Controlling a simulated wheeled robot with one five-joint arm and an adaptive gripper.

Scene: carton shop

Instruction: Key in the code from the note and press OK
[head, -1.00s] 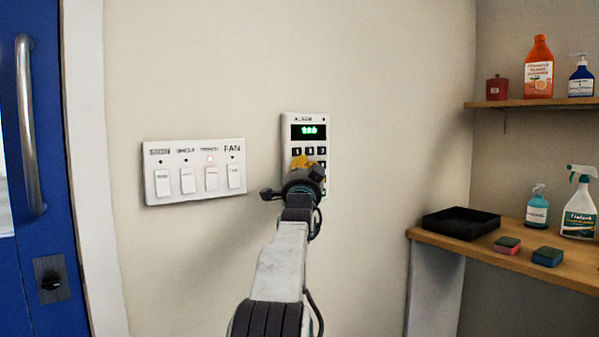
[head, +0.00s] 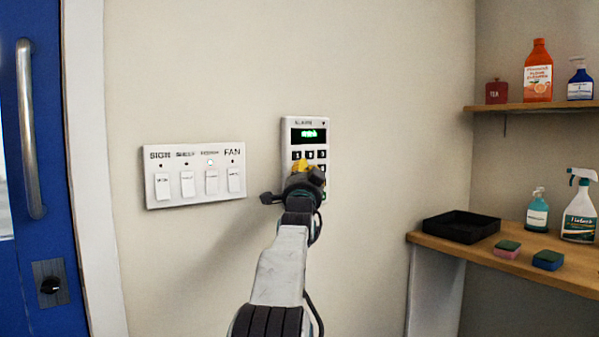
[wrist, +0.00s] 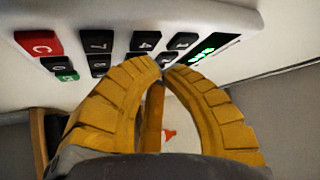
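The white keypad (head: 324,128) is on the wall in the middle of the head view, with a lit green display (head: 309,134) whose characters I cannot read. My gripper (head: 301,166) is in front of its lower keys and hides several. In the wrist view the yellow fingers of my gripper (wrist: 162,68) come together at the tips, with nothing held, close to the dark number keys near the display (wrist: 205,51). Whether they touch a key I cannot tell. The red C key (wrist: 40,43) and the green key (wrist: 67,78) are at the left. No note is in view.
A blue door (head: 50,180) is at far left. Shelves (head: 560,265) with bottles, sponges and a black tray (head: 461,224) are at right.

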